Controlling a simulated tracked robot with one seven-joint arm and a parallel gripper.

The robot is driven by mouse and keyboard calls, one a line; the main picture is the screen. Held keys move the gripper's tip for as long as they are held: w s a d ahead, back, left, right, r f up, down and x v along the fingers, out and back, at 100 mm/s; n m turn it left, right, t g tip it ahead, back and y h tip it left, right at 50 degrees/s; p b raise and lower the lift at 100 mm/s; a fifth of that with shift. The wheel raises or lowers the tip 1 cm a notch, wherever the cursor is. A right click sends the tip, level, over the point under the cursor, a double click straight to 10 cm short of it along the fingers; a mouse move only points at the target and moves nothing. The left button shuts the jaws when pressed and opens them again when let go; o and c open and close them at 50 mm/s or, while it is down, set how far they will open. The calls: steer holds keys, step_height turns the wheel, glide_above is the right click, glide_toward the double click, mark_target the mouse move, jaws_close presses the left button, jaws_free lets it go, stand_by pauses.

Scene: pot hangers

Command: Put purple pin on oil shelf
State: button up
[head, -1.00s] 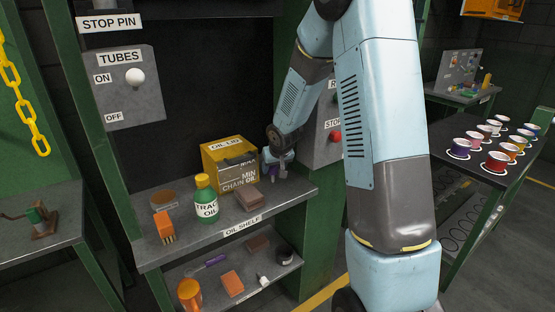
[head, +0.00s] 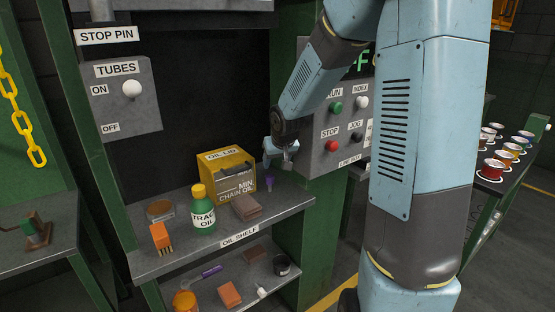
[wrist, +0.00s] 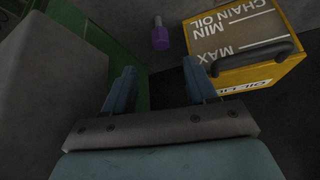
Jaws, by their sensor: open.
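The purple pin (head: 270,183) stands on the upper oil shelf (head: 290,208), right of the yellow chain oil box (head: 240,168). In the wrist view the pin (wrist: 160,36) shows purple with a paler tip, apart from my fingers and beside the box (wrist: 262,75). My gripper (head: 281,160) is open and empty, above the pin near the back right of the shelf. Its two blue fingers (wrist: 158,85) are spread in the wrist view, with nothing between them.
A green oil bottle (head: 202,212), an orange brush (head: 161,238) and a brown block (head: 246,207) stand on the same shelf. A grey control panel (head: 335,120) with buttons is close to the right of my gripper. The lower shelf holds several small items.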

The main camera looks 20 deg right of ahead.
steer(key=s+r, duration=0.5)
steer(key=s, duration=0.5)
steer(key=s+r, duration=0.5)
steer(key=s, duration=0.6)
steer(key=s+r, duration=0.5)
steer(key=s, duration=0.5)
steer(key=shift+s+d+r+m+g, duration=0.25)
steer(key=shift+s+r+m+g, duration=0.05)
steer(key=shift+s+r, duration=0.1)
steer(key=shift+c, duration=1.3)
steer(key=shift+a, duration=0.15)
